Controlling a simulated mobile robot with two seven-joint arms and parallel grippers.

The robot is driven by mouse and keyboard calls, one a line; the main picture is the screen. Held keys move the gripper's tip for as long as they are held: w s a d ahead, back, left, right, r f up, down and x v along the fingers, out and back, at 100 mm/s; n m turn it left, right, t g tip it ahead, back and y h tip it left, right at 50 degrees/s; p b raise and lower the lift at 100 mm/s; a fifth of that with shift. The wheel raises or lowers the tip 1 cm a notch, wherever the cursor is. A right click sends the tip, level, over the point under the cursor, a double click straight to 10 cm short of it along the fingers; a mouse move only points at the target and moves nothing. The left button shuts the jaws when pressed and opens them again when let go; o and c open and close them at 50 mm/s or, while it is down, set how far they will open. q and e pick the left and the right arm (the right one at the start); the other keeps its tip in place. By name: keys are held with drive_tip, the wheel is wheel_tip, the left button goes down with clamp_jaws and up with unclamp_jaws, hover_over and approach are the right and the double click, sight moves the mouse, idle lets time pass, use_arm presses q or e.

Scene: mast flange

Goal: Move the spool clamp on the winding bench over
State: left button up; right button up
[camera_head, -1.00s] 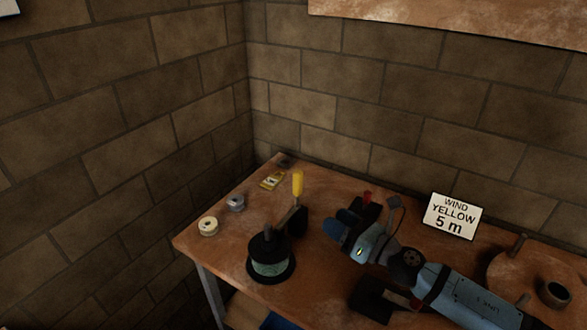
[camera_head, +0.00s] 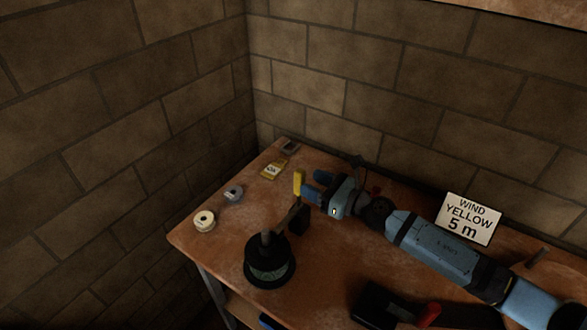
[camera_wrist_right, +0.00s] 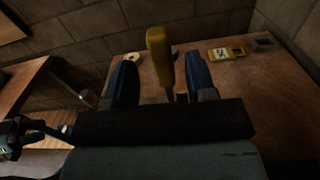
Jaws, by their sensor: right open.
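The spool clamp (camera_head: 298,218) stands on the winding bench (camera_head: 225,265), with a dark body and an upright yellow handle (camera_head: 299,183). A dark spool (camera_head: 269,262) with a greenish band sits beside it. My right gripper (camera_head: 313,186) is open, just right of the handle in the head view. In the right wrist view the yellow handle (camera_wrist_right: 160,58) stands between the two blue fingers of the gripper (camera_wrist_right: 159,75), with gaps visible on both sides. The clamp's lower part is hidden there by my gripper. My left gripper does not show in the head view.
A cream roll (camera_head: 204,221), a grey roll (camera_head: 233,193), a yellow case (camera_head: 273,169) and a dark box (camera_head: 290,147) lie at the bench's left end. A sign (camera_head: 468,219) reads "WIND YELLOW 5 m". A red-handled black device (camera_head: 385,305) is in front of my right arm.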

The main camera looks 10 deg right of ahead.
sight(304, 179)
drive_tip(key=x, duration=0.6)
drive_tip(key=shift+w+p, duration=0.2)
drive_tip(key=shift+p, duration=0.2)
drive_tip(key=shift+a, duration=0.1)
drive_tip(key=shift+c, duration=0.2)
clamp_jaws()
